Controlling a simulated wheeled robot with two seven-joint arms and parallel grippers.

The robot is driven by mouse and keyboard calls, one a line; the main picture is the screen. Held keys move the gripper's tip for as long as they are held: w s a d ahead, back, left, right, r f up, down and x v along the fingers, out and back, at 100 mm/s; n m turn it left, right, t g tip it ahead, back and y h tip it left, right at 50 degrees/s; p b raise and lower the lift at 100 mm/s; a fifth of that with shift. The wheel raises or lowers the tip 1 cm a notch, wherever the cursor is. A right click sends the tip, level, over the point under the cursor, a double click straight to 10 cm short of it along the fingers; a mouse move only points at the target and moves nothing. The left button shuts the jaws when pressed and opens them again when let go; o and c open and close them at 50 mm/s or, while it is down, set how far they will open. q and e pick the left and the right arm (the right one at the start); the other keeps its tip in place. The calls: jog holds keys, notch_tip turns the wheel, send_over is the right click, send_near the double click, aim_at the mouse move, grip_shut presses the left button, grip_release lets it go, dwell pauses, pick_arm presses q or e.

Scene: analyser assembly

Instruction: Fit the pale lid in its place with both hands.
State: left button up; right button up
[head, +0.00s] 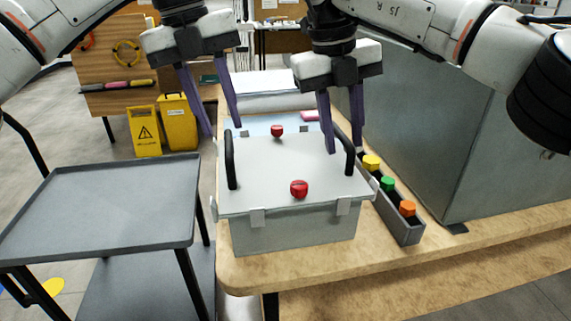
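The pale lid (270,165) is a flat light-grey plate lying on top of the grey box (295,232) on the wooden table. It looks level, but I cannot tell if it is fully seated. It has a black bar handle on its left (231,165) and one on its right (349,160). A red knob (299,189) is near its front edge and another red knob (277,131) near its back. My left gripper (222,131) is open with its fingertips around the top of the left handle. My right gripper (345,149) is open with its fingertips by the right handle; contact is unclear.
A narrow grey rack (403,229) with yellow, green and orange caps stands right of the box. A large grey cabinet (425,140) is close on the right. A dark grey cart (105,205) stands left of the table (275,273). A yellow caution sign (146,130) is behind.

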jog(key=shift+r, duration=0.25)
pick_arm(q)
jog(key=shift+a+r, duration=0.15)
jog(key=shift+r, duration=0.6)
jog(key=shift+a+r, duration=0.15)
jog(key=shift+r, duration=0.6)
pick_arm(e)
notch_tip(320, 180, up, 7)
jog(key=a, duration=0.1)
jog(key=shift+a, duration=0.2)
pick_arm(q)
jog(key=shift+s, duration=0.1)
pick_arm(e)
jog(key=shift+s+f, duration=0.1)
